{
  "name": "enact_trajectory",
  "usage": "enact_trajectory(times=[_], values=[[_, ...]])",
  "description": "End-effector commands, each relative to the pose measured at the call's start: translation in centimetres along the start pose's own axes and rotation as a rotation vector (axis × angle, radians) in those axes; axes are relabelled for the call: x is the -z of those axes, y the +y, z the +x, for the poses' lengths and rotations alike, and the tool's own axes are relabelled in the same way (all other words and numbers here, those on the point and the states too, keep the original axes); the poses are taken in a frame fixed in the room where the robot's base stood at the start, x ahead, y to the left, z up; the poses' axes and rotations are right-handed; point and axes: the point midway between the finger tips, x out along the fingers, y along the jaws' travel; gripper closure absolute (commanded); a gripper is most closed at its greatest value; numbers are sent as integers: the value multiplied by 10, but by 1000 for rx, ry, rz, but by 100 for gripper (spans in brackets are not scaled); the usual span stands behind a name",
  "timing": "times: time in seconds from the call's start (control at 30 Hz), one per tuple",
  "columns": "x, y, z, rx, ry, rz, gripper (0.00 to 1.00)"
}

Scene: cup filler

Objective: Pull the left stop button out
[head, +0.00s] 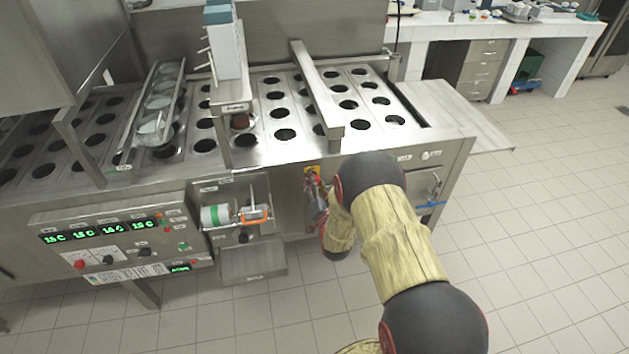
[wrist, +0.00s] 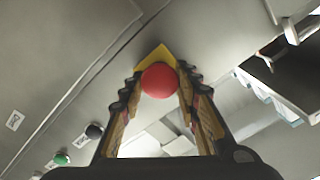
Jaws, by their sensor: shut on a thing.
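A round red stop button (wrist: 160,80) sits in front of a yellow plate (wrist: 157,55) in the wrist view. In the head view the yellow plate (head: 312,170) shows on the front panel, right of the dispenser recess. My gripper (head: 315,188) is at this plate, and its two fingers (wrist: 159,88) press on the button's left and right sides, shut on it. In the head view the button itself is mostly hidden by my gripper. I cannot tell how far out the button stands.
A control panel (head: 110,235) with green displays and a smaller red button (head: 80,264) is at the left. The open recess (head: 240,217) holds a roll, with a small tray (head: 253,262) below. A metal side shelf (head: 465,115) juts out right. Tiled floor in front is clear.

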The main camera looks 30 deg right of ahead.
Motion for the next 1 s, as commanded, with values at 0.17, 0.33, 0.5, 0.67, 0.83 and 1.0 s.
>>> enact_trajectory(times=[0.17, 0.33, 0.5, 0.67, 0.83, 1.0], values=[[-2, 2, -3, -3, -3, 0, 100], [-2, 2, -3, -3, -3, 0, 62], [-1, 1, -2, -2, -2, 0, 52], [-1, 1, -2, -1, -1, 0, 49], [-1, 1, -2, -1, -1, 0, 49], [-1, 1, -12, -1, -1, 0, 49]])
